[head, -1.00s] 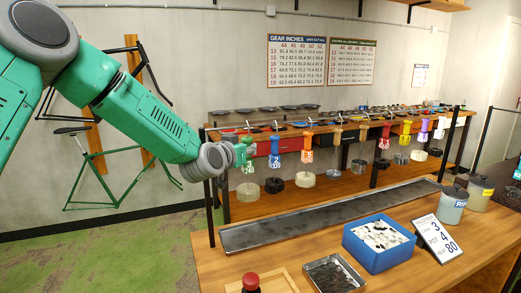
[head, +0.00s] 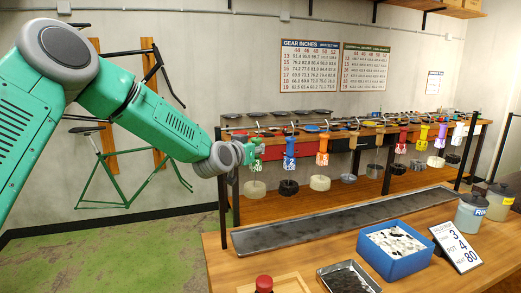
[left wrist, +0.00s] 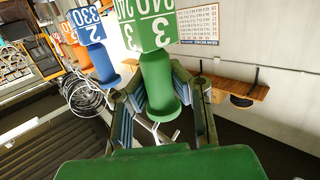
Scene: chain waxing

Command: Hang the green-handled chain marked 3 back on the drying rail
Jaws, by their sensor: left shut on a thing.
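The green-handled chain marked 3 (head: 255,153) is at the left end of the row, its pale chain coil (head: 256,189) hanging below. My left gripper (head: 246,153) is shut on the green handle. The left wrist view shows the green handle (left wrist: 157,83) between the two fingers (left wrist: 160,108), under a green tag with a 3. The drying rail, with its black right post (head: 469,158), carries the other chains. Whether the green handle's top sits on a hook of the rail cannot be told. My right gripper is not in view.
The blue-handled chain 2 (head: 289,154) hangs just right of the green one, then an orange-handled chain (head: 322,151) and several more. A long dark tray (head: 345,219), a blue box (head: 399,267) and a sign (head: 456,246) are on the bench.

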